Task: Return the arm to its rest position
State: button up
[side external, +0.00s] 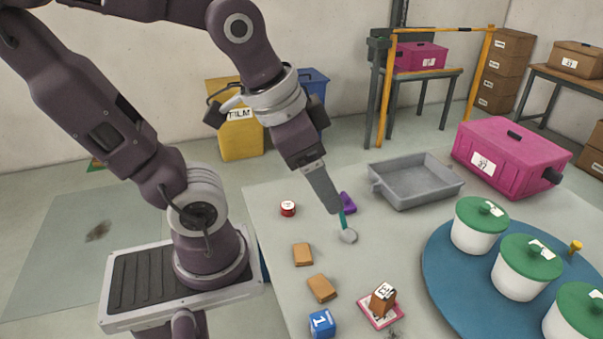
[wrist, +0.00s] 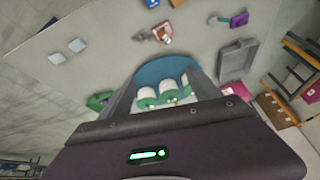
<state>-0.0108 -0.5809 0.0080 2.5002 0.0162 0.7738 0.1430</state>
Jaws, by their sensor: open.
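My gripper (side external: 332,203) points down over the left part of the grey table (side external: 268,220) in the side external view. In the wrist view its two fingers stand wide apart, so my gripper (wrist: 163,72) is open, with nothing held between them. A small tool with a teal handle and round grey head (side external: 348,236) shows just below the fingertips. I cannot tell whether the fingers touch it in the side view; in the wrist view it lies apart from them. A purple block (side external: 348,203) is right behind the fingers.
A grey tray (side external: 415,184) and magenta box (side external: 510,157) stand at the back. White pots with green lids (side external: 480,225) stand on a blue round board (side external: 450,285).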

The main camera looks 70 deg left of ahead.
jog(key=s, duration=0.1)
jog(key=s+r+n, duration=0.1)
jog(key=s, duration=0.1)
jog(key=shift+s+d+r+n, duration=0.15)
jog(key=shift+d+r+n, duration=0.1)
jog(key=shift+d+n, duration=0.1)
dwell(0.9)
